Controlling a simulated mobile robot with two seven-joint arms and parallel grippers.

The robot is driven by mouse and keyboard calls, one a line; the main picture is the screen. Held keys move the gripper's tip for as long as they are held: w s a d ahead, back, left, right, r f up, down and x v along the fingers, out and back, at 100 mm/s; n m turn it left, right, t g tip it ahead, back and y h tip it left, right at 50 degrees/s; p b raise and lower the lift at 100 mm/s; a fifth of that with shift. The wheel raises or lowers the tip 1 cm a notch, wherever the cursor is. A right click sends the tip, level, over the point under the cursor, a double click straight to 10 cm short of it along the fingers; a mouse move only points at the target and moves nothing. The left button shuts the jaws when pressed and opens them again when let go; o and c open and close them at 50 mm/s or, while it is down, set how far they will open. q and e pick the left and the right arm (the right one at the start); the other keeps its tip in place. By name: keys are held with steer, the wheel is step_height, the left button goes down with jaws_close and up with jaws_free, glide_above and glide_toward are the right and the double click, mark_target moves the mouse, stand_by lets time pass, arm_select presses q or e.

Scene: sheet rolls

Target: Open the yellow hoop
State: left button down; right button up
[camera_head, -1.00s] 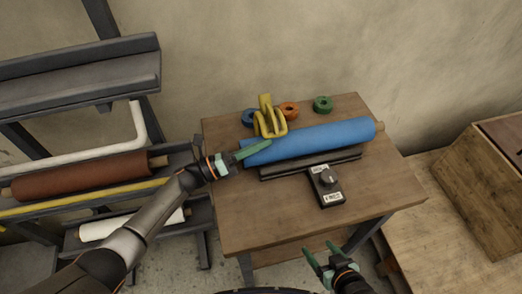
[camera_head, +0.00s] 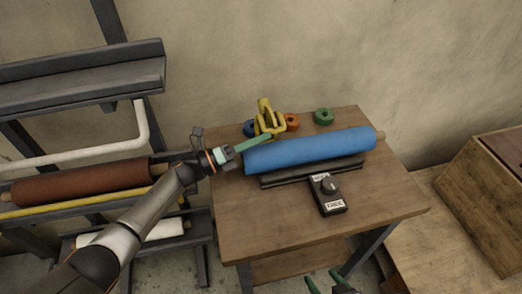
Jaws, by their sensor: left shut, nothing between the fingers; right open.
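The yellow hoop (camera_head: 265,106) stands at the left back of the wooden table, behind the left end of the blue roll (camera_head: 312,151). Its upper part sticks up; I cannot tell whether it is open. My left gripper (camera_head: 266,138) is shut and empty. Its green fingertips reach the lower part of the hoop, over the roll's left end; whether they touch it is unclear. My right gripper (camera_head: 321,282) is open at the bottom edge, in front of the table and partly cut off.
Blue (camera_head: 249,128), orange (camera_head: 292,121) and green (camera_head: 323,116) rings lie at the table's (camera_head: 245,218) back. A dark holder (camera_head: 312,173) and a knob box (camera_head: 328,194) lie before the roll. A rack with a brown roll (camera_head: 80,184) stands left. The table's front is clear.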

mark_target(258, 120)
arm_select(q)
steer(key=shift+w+a+r+n, duration=0.15)
steer(key=shift+w+r+n, duration=0.25)
steer(key=shift+w+n, duration=0.1)
steer(key=shift+w+a+r+n+y, duration=0.1)
steer(key=shift+w+r+n+y, duration=0.05)
steer(key=shift+w+n, duration=0.25)
steer(key=shift+w+r+n+y, duration=0.1)
steer(key=shift+w+n+y, duration=0.05)
steer(key=shift+w+n, duration=0.25)
steer(key=shift+w+a+r+n+b, duration=0.15)
steer(key=shift+w+n+b, duration=0.25)
steer(key=shift+n+b, duration=0.25)
steer(key=shift+w+r+b, duration=0.25)
steer(key=shift+w+b, duration=0.35)
steer(key=shift+a, duration=0.15)
